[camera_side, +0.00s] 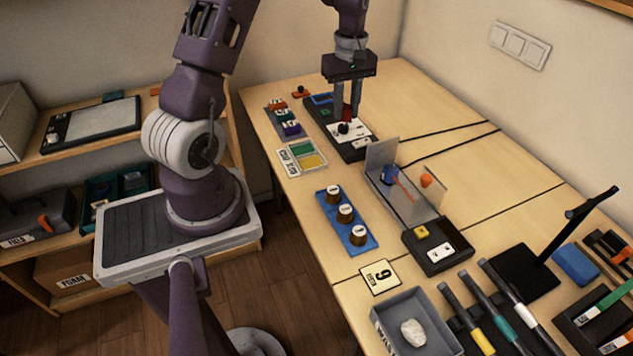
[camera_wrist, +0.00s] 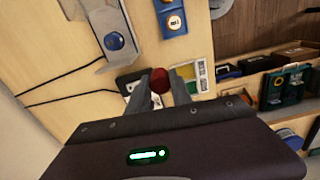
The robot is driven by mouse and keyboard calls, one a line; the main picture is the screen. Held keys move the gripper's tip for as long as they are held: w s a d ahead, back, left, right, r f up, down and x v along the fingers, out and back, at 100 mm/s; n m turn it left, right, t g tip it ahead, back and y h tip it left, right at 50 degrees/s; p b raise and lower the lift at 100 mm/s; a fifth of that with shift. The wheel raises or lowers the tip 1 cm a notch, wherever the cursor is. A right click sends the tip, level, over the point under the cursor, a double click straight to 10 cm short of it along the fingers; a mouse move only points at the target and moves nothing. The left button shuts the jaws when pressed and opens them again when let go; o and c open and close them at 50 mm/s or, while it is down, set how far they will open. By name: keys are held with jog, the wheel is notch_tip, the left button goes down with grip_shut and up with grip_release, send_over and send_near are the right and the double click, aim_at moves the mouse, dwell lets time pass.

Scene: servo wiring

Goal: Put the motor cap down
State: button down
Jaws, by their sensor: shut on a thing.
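My gripper (camera_side: 347,108) is shut on a dark red, rounded motor cap (camera_side: 347,112). The cap shows between the two grey fingers in the wrist view (camera_wrist: 159,80). My gripper holds it above or close to a black panel (camera_side: 357,154) with a white plate (camera_side: 361,130) and a black knob (camera_side: 343,128). I cannot tell whether the cap touches anything below. A grey bracket (camera_side: 415,209) holding a blue round part (camera_side: 388,173) stands nearer the camera, apart from my gripper; the blue part also shows in the wrist view (camera_wrist: 115,41).
A tray with coloured blocks (camera_side: 276,108) and a green-and-yellow card tray (camera_side: 292,168) lie left of the panel. A blue rack (camera_side: 355,240) carries three brown cylinders. An orange part (camera_side: 427,180) sits by the bracket. Dark cables cross the table; its far right is clear.

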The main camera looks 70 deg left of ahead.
send_over(316, 182)
jog(key=shift+n, duration=0.3)
notch_tip(316, 182, down, 20)
jog(key=shift+r, duration=0.15)
jog(key=c, duration=1.1)
grip_release()
jog(key=shift+c, duration=0.2)
